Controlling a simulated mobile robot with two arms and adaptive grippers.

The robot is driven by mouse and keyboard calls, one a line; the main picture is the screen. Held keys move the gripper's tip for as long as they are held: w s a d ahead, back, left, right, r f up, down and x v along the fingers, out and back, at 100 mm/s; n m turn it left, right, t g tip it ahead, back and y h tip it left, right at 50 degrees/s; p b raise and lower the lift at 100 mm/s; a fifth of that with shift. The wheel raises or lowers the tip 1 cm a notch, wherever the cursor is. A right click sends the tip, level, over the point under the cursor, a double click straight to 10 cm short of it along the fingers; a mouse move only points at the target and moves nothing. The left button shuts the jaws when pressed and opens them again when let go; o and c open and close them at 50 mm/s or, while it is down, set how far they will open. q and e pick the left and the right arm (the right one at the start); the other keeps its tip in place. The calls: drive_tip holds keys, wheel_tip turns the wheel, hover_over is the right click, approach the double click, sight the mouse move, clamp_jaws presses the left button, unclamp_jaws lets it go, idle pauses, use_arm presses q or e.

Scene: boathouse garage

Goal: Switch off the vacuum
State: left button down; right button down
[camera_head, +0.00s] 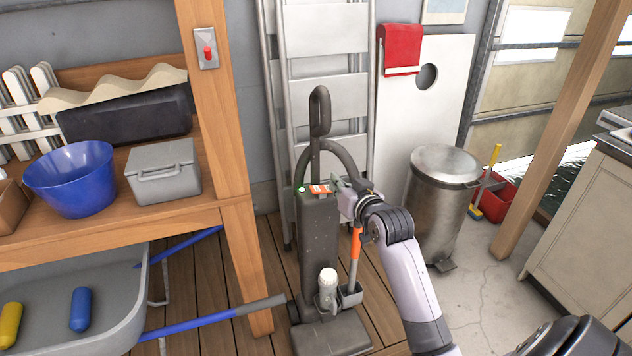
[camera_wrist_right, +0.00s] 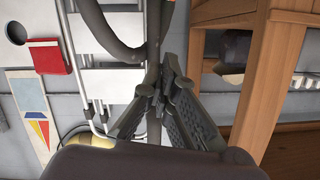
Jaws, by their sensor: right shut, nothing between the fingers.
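The upright vacuum (camera_head: 318,240) is dark grey and stands on the wooden floor in front of the ladder, its looped handle (camera_head: 320,110) at the top. On top of its body are a small green spot (camera_head: 302,189) and an orange-red part with a white mark (camera_head: 319,189). My right gripper (camera_head: 340,190) is at the right side of that top, close to the orange-red part; I cannot tell whether it touches. Its fingers are shut and empty in the wrist view (camera_wrist_right: 160,92), with the vacuum's dark tube (camera_wrist_right: 122,35) beyond them. My left gripper is not in view.
A wooden workbench (camera_head: 120,240) with a blue bowl (camera_head: 72,178) and grey box (camera_head: 163,172) stands left. A metal ladder (camera_head: 325,45) leans behind the vacuum. A metal bin (camera_head: 437,205) stands right. A red wall switch (camera_head: 208,52) is on the post.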

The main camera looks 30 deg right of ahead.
hover_over(322, 189)
drive_tip(key=s+a, duration=0.1)
wheel_tip(322, 189, down, 2)
drive_tip(key=shift+a+f, duration=0.25)
drive_tip(key=shift+f, duration=0.85)
drive_tip(key=shift+a+f, duration=0.25)
drive_tip(key=shift+f, duration=0.85)
drive_tip(key=shift+s, duration=0.1)
drive_tip(key=shift+a+f+n+p, duration=0.2)
drive_tip(key=shift+a+n+p, duration=0.15)
drive_tip(key=shift+n+p, duration=0.65)
